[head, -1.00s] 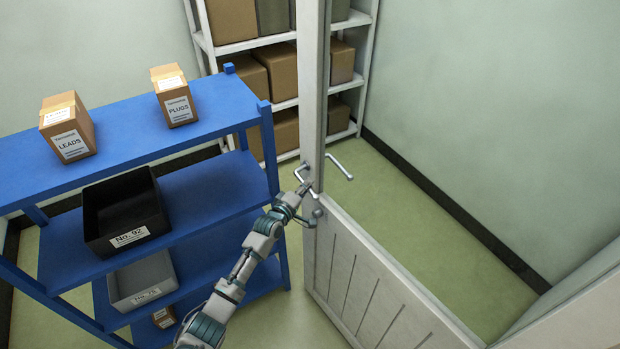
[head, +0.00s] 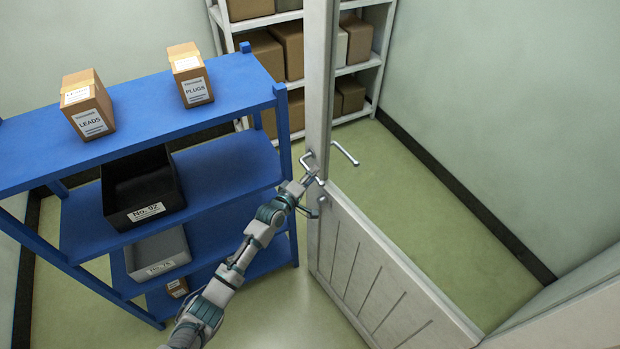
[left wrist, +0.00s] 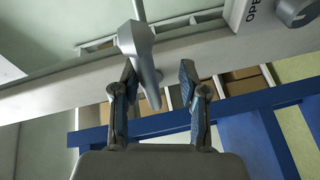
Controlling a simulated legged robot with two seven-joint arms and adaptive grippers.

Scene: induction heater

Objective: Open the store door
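The store door (head: 375,262) is pale grey, with a panelled lower half and an open upper part. Its handle edge stands clear of any frame, with floor visible on both sides. A metal lever handle (head: 308,163) is on the near face, and another lever (head: 345,153) shows on the far side. My left gripper (head: 304,183) is at the near lever. In the left wrist view its fingers (left wrist: 158,82) are apart, with the lever (left wrist: 140,55) reaching between them; contact cannot be told. My right gripper is not in view.
A blue shelf unit (head: 232,152) with boxes and bins stands close to the left of my left arm. A white rack (head: 374,62) with cartons stands at the back. Green floor (head: 400,190) is clear beyond the door. The left wrist view shows a round knob (left wrist: 298,12) beside lettering.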

